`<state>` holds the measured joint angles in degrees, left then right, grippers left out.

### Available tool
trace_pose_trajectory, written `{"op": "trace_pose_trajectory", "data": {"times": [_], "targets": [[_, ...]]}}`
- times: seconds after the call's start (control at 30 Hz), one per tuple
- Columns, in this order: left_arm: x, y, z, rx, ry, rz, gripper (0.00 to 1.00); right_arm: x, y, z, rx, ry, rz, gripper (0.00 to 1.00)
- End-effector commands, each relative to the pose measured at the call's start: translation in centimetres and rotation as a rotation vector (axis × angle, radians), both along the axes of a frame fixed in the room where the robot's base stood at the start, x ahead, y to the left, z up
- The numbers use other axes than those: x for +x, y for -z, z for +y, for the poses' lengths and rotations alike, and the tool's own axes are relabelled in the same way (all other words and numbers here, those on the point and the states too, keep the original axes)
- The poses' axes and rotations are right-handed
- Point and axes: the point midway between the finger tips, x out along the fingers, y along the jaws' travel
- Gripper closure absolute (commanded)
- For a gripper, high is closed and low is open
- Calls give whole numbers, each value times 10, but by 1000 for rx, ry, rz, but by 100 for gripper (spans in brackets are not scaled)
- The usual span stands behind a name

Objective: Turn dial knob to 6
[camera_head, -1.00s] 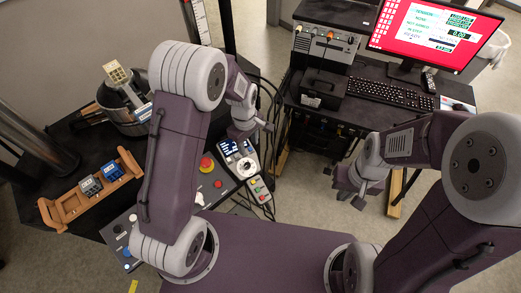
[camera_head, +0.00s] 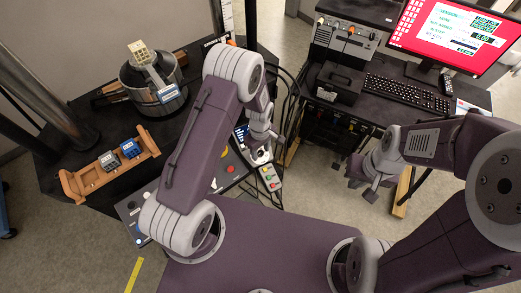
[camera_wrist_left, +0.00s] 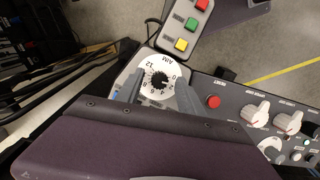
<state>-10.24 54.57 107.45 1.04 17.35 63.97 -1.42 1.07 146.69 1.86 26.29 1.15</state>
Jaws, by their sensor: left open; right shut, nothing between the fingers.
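My left gripper (camera_wrist_left: 158,93) is open, with one grey finger on each side of the knob. I cannot tell whether the fingers touch it. In the head view my left gripper (camera_head: 262,143) is over the dial (camera_head: 259,156) and partly hides it. The pointer's exact number is too small to tell. My right gripper (camera_head: 362,187) is shut and empty, out over the floor at the right.
A small box with coloured buttons (camera_wrist_left: 185,27) lies beside the dial. The control panel (camera_wrist_left: 235,94) has a red button and white knobs close by. A wooden tray (camera_head: 73,184) and metal pot (camera_head: 150,100) stand further left. A computer desk with keyboard (camera_head: 405,95) is at the right.

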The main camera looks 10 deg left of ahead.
Motion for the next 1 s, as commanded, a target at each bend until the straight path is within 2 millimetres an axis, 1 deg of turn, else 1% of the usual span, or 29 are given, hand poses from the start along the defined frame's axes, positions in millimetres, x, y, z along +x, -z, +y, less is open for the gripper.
{"op": "trace_pose_trajectory", "data": {"times": [0.07, 0.1, 0.17, 0.2, 0.23, 0.27, 0.47, 0.67, 0.87, 1.0], "targets": [[0, 0, 0, 0, 0, 0, 55, 0, 0, 0, 0, 0, 0, 100], [0, 0, 0, 0, 0, 0, 61, 0, 0, 0, 0, 0, 0, 100], [0, 0, 0, 0, 0, 0, 77, 0, 0, 0, 0, 0, 0, 100], [0, 0, 0, 0, 0, 0, 88, 0, 0, 0, 0, 0, 0, 100], [0, 0, 0, -1, 0, -1, 97, 0, 0, 0, 0, 0, 0, 100], [0, 0, 0, -1, 0, -1, 100, 0, 0, 0, 0, 0, 0, 100], [1, -1, 0, 1, 5, -1, 100, 0, 0, 0, 0, 0, 0, 100], [2, -1, 0, 10, 60, 10, 100, 0, 0, 0, 0, 0, 0, 100], [3, -1, -1, 31, 191, 37, 100, 0, 1, 0, 0, 0, 0, 100], [3, -1, -2, 52, 316, 62, 100, 0, 2, 0, 0, 0, 0, 100]]}}
